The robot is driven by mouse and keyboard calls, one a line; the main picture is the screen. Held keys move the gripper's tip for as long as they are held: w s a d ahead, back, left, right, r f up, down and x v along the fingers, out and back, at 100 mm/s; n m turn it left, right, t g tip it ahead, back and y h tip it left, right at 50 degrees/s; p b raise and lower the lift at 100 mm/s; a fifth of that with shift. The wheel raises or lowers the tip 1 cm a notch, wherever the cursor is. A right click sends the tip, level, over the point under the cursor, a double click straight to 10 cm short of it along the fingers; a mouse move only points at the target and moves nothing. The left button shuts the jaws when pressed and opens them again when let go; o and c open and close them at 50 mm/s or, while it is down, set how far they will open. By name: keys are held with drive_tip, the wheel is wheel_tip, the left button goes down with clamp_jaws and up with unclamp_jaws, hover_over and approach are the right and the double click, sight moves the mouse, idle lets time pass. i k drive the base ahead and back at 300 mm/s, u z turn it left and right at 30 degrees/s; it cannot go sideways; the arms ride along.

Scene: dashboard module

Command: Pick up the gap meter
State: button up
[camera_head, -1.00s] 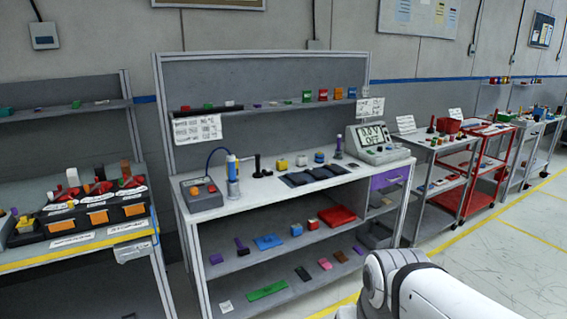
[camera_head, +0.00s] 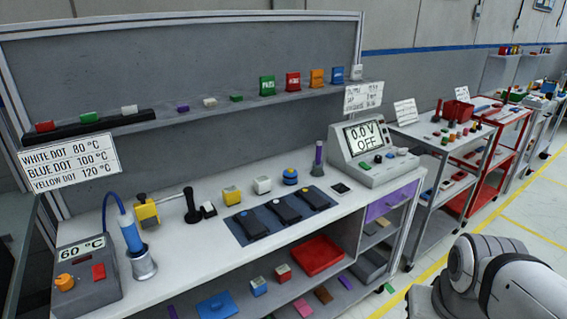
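No object here is labelled as a gap meter, and I cannot tell for sure which one it is. On the grey workbench (camera_head: 205,259) a grey display unit (camera_head: 372,152) at the right end reads "0.0 V OFF". A small yellow device (camera_head: 147,212) with a dark part stands near the left end. My gripper is out of view; only white links of my arm show at the bottom right.
A soldering station (camera_head: 88,280) reading "60 °C" and a blue iron in its holder (camera_head: 143,262) stand at the left. Three dark modules lie on a dark mat (camera_head: 243,235). A grey cart (camera_head: 432,140) and red cart (camera_head: 508,135) stand right. Floor at right is clear.

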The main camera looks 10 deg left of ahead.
sight(232, 195)
drive_tip(key=u, duration=0.55)
drive_tip(key=i, duration=1.3)
drive_tip(key=u, duration=0.95)
drive_tip(key=k, duration=0.65)
drive_tip(key=u, duration=0.2)
drive_tip(key=i, duration=0.8)
drive_tip(key=z, duration=0.1)
